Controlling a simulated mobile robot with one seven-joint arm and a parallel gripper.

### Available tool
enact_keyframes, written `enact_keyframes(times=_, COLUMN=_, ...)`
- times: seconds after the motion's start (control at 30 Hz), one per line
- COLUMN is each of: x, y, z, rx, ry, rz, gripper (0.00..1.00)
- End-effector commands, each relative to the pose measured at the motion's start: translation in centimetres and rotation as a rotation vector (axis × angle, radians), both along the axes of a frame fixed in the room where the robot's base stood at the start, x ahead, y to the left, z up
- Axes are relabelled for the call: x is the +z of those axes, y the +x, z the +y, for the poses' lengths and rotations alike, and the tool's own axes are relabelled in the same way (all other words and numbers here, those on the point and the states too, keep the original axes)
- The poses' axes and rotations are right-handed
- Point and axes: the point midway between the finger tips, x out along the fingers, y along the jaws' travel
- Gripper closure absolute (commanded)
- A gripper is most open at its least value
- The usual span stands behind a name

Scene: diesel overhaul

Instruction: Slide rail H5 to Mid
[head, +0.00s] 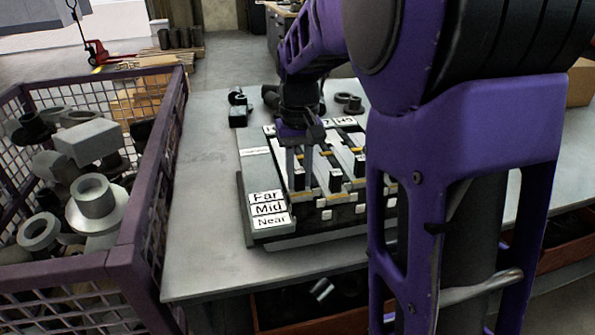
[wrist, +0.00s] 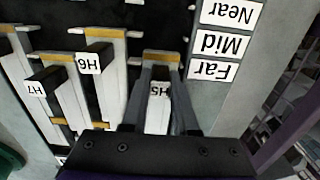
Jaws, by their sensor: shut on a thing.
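Rail H5 (wrist: 158,88) is a white slide with a yellow band at its end and a dark tagged handle in the wrist view. My gripper (wrist: 161,76) is shut on the H5 handle, with one finger on each side. In the head view my gripper (head: 299,178) reaches down onto the leftmost rail of the board, partly hiding it. The Mid label (wrist: 221,44) lies between the Near label (wrist: 229,13) and the Far label (wrist: 212,70). The H5 handle is about level with Far.
Rail H6 (wrist: 89,62) and rail H7 (wrist: 37,86) run alongside H5 with raised handles. A purple mesh crate (head: 125,250) full of metal parts stands left of the grey table (head: 205,215). Small dark parts (head: 238,108) lie behind the board.

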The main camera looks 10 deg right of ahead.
Motion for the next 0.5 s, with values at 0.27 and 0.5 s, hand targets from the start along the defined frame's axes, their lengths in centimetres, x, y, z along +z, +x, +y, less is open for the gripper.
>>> enact_keyframes(times=0.27, x=0.1, y=-2.2, z=0.0, rx=-0.001, ry=0.0, rz=-0.001, gripper=1.0)
enact_keyframes(times=0.5, x=0.1, y=-2.2, z=0.0, rx=-0.001, ry=0.0, rz=-0.001, gripper=0.69)
